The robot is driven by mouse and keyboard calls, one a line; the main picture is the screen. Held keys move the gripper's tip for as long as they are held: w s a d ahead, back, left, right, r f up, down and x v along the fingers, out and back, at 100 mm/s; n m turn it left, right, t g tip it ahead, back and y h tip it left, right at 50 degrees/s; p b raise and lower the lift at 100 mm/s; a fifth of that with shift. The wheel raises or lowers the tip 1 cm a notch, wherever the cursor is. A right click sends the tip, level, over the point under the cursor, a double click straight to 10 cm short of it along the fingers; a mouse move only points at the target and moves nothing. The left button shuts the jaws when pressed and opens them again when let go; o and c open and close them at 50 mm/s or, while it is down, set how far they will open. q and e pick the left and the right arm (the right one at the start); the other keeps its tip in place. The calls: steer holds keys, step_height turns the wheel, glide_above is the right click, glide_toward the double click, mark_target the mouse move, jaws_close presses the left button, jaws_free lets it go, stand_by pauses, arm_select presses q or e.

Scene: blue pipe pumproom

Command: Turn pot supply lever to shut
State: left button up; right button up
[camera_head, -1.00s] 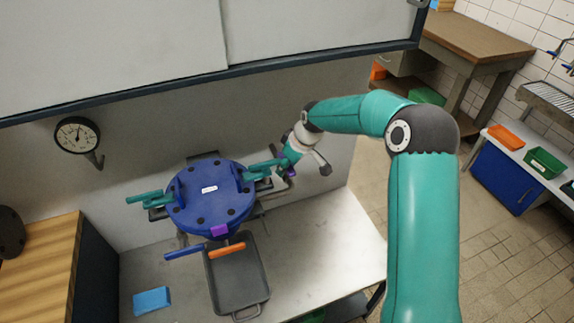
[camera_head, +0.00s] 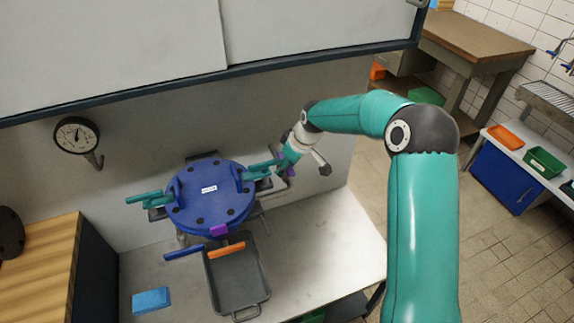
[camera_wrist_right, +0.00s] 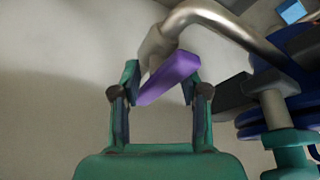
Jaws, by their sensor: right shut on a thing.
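The purple lever (camera_wrist_right: 172,78) sits at the end of a bent metal pipe in the right wrist view. It slants up to the right between the fingers of my right gripper (camera_wrist_right: 160,84), which is shut on it. In the head view, my right gripper (camera_head: 284,164) is at the right side of the blue pot (camera_head: 210,197), close to the wall. A bit of purple (camera_head: 290,172) shows beside it; the hand hides much of the lever there. My left gripper is not in view.
A grey tray (camera_head: 238,292) with an orange-handled tool (camera_head: 226,250) lies in front of the pot. A blue sponge (camera_head: 151,300) lies left of it. A gauge (camera_head: 76,135) is on the wall. The bench's right part is clear.

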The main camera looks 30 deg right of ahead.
steer(key=o, duration=1.4)
steer(key=shift+s+r, duration=0.1)
steer(key=shift+r, duration=0.2)
steer(key=shift+v, duration=1.15)
steer(key=s+d, duration=0.1)
steer(key=s, duration=0.2)
steer(key=s+d, duration=0.1)
steer(key=s, duration=0.3)
steer(key=s+d, duration=0.1)
steer(key=s, duration=0.3)
steer(key=shift+s+d, duration=0.2)
steer(key=shift+d, duration=0.1)
steer(key=shift+f, duration=0.1)
